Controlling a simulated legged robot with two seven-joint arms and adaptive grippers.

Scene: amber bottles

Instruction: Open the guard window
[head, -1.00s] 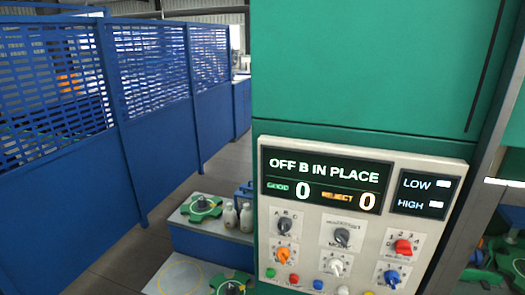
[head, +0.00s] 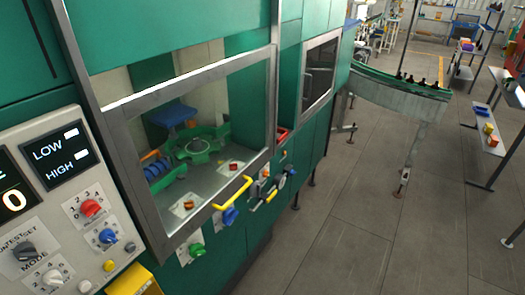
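The guard window (head: 188,92) is a large clear pane in a grey metal frame on the front of the green machine, in the middle left of the head view. It appears shut, flush with the machine front. A yellow handle (head: 232,193) sits near its lower edge. Through the pane I see a green star-shaped wheel (head: 199,146), a blue part and small red and orange pieces on a grey floor. Neither of my grippers is in view.
A control panel (head: 55,200) with knobs and a display stands at the left. A second, darker window (head: 320,72) is further along the machine. A curved conveyor (head: 400,88) carries dark bottles. Shelves (head: 495,130) stand at right; the floor (head: 345,215) between is clear.

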